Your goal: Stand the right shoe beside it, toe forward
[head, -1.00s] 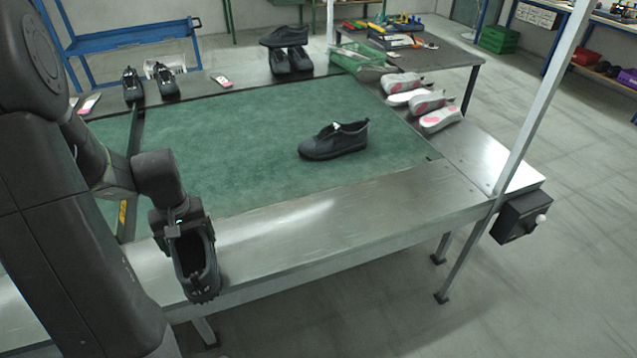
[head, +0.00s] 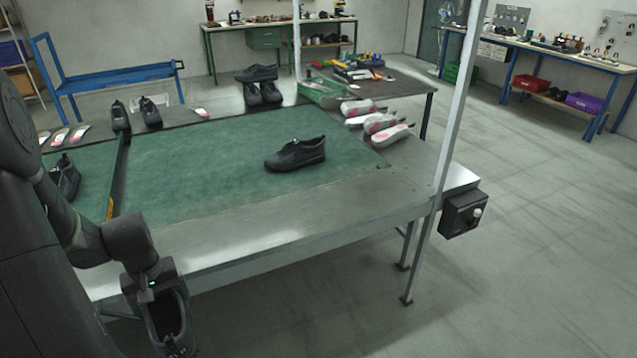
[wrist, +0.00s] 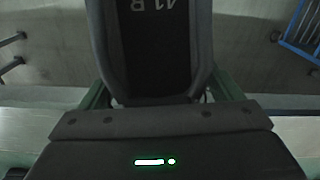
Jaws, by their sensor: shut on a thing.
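My gripper (head: 152,290) is shut on a black shoe (head: 172,325), held in front of the table's near edge, low at the left of the head view. The held shoe's opening faces the camera. In the wrist view the shoe (wrist: 152,50) fills the top middle, its insole marked with upside-down characters that look like 41 R. My gripper's green fingers (wrist: 160,92) show on both sides of it. Another black shoe (head: 295,155) stands upright on the green mat (head: 210,180), toe to the left, with bare mat around it.
A further black shoe (head: 66,180) is on the mat's left part, past a dark divider (head: 121,170). Black shoes (head: 262,88) and pink-and-white insoles (head: 385,123) line the back and right edges. A metal post (head: 452,120) stands at the table's right corner.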

